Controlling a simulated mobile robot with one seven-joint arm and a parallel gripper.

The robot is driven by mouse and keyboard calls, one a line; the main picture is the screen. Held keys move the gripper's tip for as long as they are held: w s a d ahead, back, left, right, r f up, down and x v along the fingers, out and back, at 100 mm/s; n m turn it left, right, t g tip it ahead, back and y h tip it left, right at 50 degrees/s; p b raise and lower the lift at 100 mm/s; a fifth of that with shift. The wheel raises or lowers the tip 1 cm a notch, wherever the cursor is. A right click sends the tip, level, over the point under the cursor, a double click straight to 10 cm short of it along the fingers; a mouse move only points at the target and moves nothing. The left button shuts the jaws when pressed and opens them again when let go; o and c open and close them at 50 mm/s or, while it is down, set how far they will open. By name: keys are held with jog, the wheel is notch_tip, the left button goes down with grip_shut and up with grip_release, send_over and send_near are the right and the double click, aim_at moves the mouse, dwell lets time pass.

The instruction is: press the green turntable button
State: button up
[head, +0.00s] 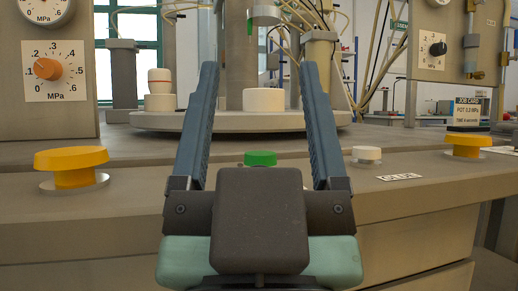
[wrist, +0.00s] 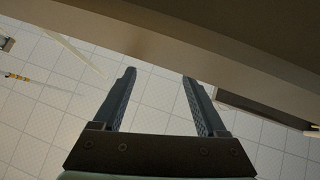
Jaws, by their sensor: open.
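The green turntable button (head: 260,158) is a low round cap on the bench top, seen in the head view between my fingers and just above my gripper's dark body, which hides its lower part. My gripper (head: 258,75) is open and empty, its two blue-grey fingers spread wide and pointing forward. In the head view the fingers overlap the bench, but I cannot tell the exact gap to the button. In the wrist view my gripper (wrist: 158,74) is over tiled floor, with the brown bench edge (wrist: 220,60) ahead of the fingertips; the button is not visible there.
Large yellow buttons stand at left (head: 72,165) and right (head: 467,145). A small white button (head: 366,154) sits right of the green one. The round turntable (head: 190,121) behind carries white cylinders (head: 263,100). Gauge panels (head: 52,70) flank it. A job card (head: 467,113) stands at right.

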grip_shut()
dwell(1.4)
